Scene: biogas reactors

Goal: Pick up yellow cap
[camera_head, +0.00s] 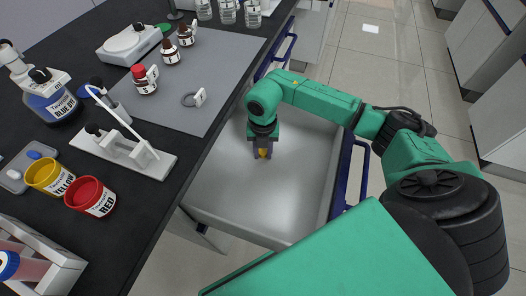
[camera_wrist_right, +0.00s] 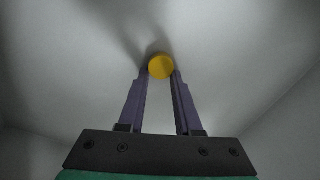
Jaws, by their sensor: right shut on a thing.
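The yellow cap (camera_wrist_right: 161,67) is a small round yellow piece between the fingertips of my right gripper (camera_wrist_right: 160,75) in the wrist view. In the head view my right gripper (camera_head: 262,152) points down into the open drawer (camera_head: 230,207), with the yellow cap (camera_head: 263,153) showing between its fingers. The fingers are closed on the cap's sides. I cannot tell whether the cap still touches the drawer floor. My left gripper is not in view.
The drawer is otherwise empty where it shows; its blue handle (camera_head: 348,180) is at the right. On the dark bench to the left stand a yellow jar (camera_head: 48,177), a red jar (camera_head: 90,197), a blue bottle (camera_head: 55,103), small brown bottles (camera_head: 145,80) and a pipette stand (camera_head: 125,150).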

